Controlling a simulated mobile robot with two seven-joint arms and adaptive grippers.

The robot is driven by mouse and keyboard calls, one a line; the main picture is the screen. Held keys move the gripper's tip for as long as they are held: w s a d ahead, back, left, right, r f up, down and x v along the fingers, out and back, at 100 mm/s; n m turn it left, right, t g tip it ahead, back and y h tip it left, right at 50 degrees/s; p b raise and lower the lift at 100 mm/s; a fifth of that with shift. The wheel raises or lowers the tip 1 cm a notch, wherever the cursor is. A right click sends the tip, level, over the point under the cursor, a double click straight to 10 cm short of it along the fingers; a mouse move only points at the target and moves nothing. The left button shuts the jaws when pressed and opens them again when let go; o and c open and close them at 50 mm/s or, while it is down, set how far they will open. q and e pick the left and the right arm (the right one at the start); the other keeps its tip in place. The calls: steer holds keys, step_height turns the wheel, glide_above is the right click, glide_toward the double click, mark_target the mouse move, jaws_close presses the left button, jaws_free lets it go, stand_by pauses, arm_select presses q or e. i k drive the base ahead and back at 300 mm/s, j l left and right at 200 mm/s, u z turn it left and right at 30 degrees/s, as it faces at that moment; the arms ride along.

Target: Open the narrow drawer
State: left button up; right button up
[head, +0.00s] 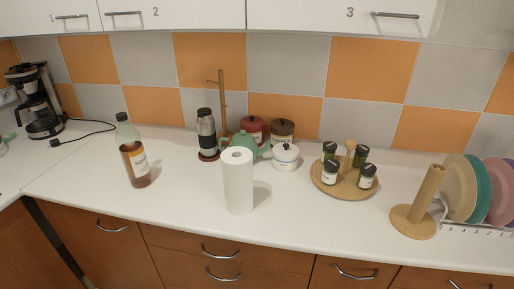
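Brown wooden fronts run below the white counter in the head view. A narrower front (333,264) sits right of the middle, with a curved metal handle (356,273) across it; it looks closed, and its lower part is cut off. To its left are wide stacked drawers (180,241), with handles (220,253) one above another, also closed. A front at the left (75,222) has its own handle (112,228). Another front at the right (425,279) is mostly cut off. I cannot tell for certain which front is the narrow drawer. Neither gripper is in view.
The counter (290,215) holds a bottle (136,160), paper roll (238,185), spice carousel (343,190), wooden holder (420,210) and plate rack (478,228). Its front strip is mostly clear. White numbered cabinets (300,15) hang above. A coffee maker (38,105) stands far left.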

mark_target(329, 272)
steer(key=l+z, duration=0.1)
steer(key=z, duration=0.95)
steer(key=k+l, duration=0.05)
